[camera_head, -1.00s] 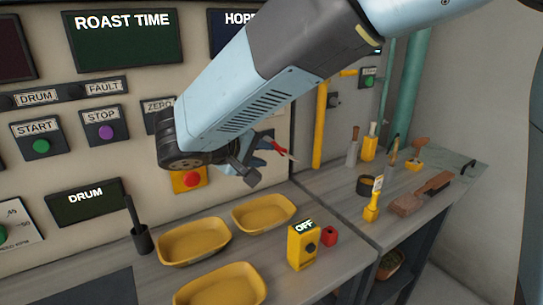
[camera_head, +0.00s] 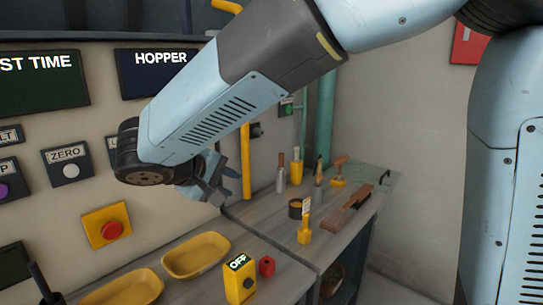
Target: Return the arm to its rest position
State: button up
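My arm (camera_head: 215,110) reaches from the upper right across the picture, bent down at the wrist in front of the control panel. My gripper (camera_head: 222,187) is at its far end, partly hidden behind the wrist. It hangs above the back of the bench, right of the red button. Dark finger parts show, but the gap between them is not clear. I see no object in it.
Yellow trays (camera_head: 196,255) and a yellow OFF switch box (camera_head: 240,279) stand on the near bench. A red block (camera_head: 267,266) is beside the box. Brushes and tools (camera_head: 304,228) stand on the right bench. A yellow pipe (camera_head: 246,160) rises behind my gripper.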

jog(key=w+d+r+m+g, duration=0.1)
jog(key=d+m+g, duration=0.2)
jog(key=d, duration=1)
jog(key=s+d+m+y, duration=0.2)
jog(key=s+d, duration=0.4)
jog(key=d, duration=0.5)
jog(key=s+d+m+y, duration=0.3)
jog(key=s+d+m, duration=0.2)
jog(key=d, duration=0.6)
jog(key=shift+s+g, duration=0.4)
jog(key=shift+s, duration=0.2)
